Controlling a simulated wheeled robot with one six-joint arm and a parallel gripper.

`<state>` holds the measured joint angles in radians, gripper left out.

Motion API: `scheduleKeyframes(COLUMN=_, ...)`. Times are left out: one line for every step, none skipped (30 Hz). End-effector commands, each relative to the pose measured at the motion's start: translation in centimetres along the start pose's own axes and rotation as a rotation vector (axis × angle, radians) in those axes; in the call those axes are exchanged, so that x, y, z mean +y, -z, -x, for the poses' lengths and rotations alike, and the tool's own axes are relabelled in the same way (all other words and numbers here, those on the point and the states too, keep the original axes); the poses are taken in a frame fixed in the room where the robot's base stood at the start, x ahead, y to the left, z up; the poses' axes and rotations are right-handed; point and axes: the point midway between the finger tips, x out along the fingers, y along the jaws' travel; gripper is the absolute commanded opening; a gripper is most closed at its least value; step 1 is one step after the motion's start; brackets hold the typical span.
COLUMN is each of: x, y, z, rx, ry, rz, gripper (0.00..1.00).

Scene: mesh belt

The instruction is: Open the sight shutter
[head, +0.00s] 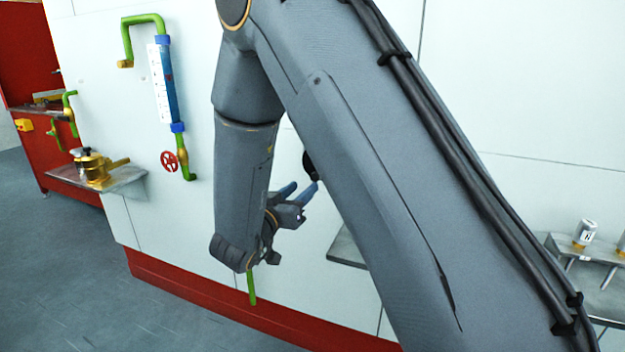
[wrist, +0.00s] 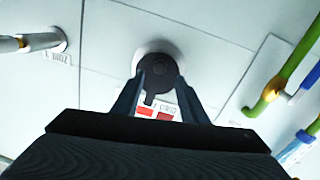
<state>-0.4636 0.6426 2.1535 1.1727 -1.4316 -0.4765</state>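A dark round disc (wrist: 164,72), which looks like the sight shutter, sits on a pale round mount on the white wall in the wrist view. A small dark tab (wrist: 149,99) shows at its lower edge. In the head view only part of the disc (head: 308,163) shows; my arm hides the rest. My gripper (head: 303,185) has its two blue-grey fingers apart, pointing at the disc. In the wrist view my gripper (wrist: 161,84) has a fingertip near each side of the disc's lower part. I cannot tell whether they touch it.
A red-and-white label (wrist: 158,112) is below the disc. A gauge pipe (head: 163,85) with a red handwheel (head: 169,161) is on the wall at left. A shelf (head: 130,182) holds a brass fitting (head: 98,168). Another shelf (head: 610,300) with cans is at right.

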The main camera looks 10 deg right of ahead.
Motion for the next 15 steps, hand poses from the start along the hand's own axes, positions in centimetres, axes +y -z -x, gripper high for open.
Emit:
scheduleKeyframes(x=0.1, y=0.1, z=-0.5, rx=0.002, ry=-0.004, rz=0.0, gripper=0.39)
scheduleKeyframes(x=0.1, y=0.1, z=-0.8, rx=0.002, ry=-0.004, rz=0.0, gripper=0.39)
scheduleKeyframes(x=0.1, y=0.1, z=-1.4, rx=0.002, ry=-0.005, rz=0.0, gripper=0.39)
scheduleKeyframes(x=0.2, y=0.1, z=-1.9, rx=0.001, ry=-0.006, rz=0.0, gripper=0.39)
scheduleKeyframes(x=0.2, y=0.1, z=-2.3, rx=0.001, ry=-0.005, rz=0.0, gripper=0.39)
scheduleKeyframes(x=0.2, y=0.1, z=-3.0, rx=0.001, ry=-0.004, rz=0.0, gripper=0.39)
scheduleKeyframes(x=0.2, y=0.1, z=-3.5, rx=0.001, ry=-0.005, rz=-0.001, gripper=0.39)
scheduleKeyframes(x=0.2, y=0.1, z=-4.0, rx=0.0, ry=-0.004, rz=-0.001, gripper=0.39)
scheduleKeyframes(x=0.1, y=0.1, z=-4.5, rx=0.001, ry=-0.003, rz=-0.001, gripper=0.39)
scheduleKeyframes(x=0.2, y=0.1, z=-5.0, rx=0.001, ry=-0.004, rz=-0.001, gripper=0.39)
scheduleKeyframes(x=0.2, y=0.1, z=-5.4, rx=0.001, ry=-0.004, rz=-0.001, gripper=0.39)
scheduleKeyframes(x=0.1, y=0.1, z=-5.9, rx=0.001, ry=-0.003, rz=-0.001, gripper=0.39)
scheduleKeyframes(x=0.1, y=0.1, z=-6.2, rx=0.001, ry=-0.002, rz=-0.001, gripper=0.39)
scheduleKeyframes(x=0.1, y=0.1, z=-6.5, rx=0.001, ry=-0.002, rz=-0.001, gripper=0.39)
scheduleKeyframes(x=0.1, y=0.1, z=-6.8, rx=0.0, ry=-0.002, rz=-0.002, gripper=0.39)
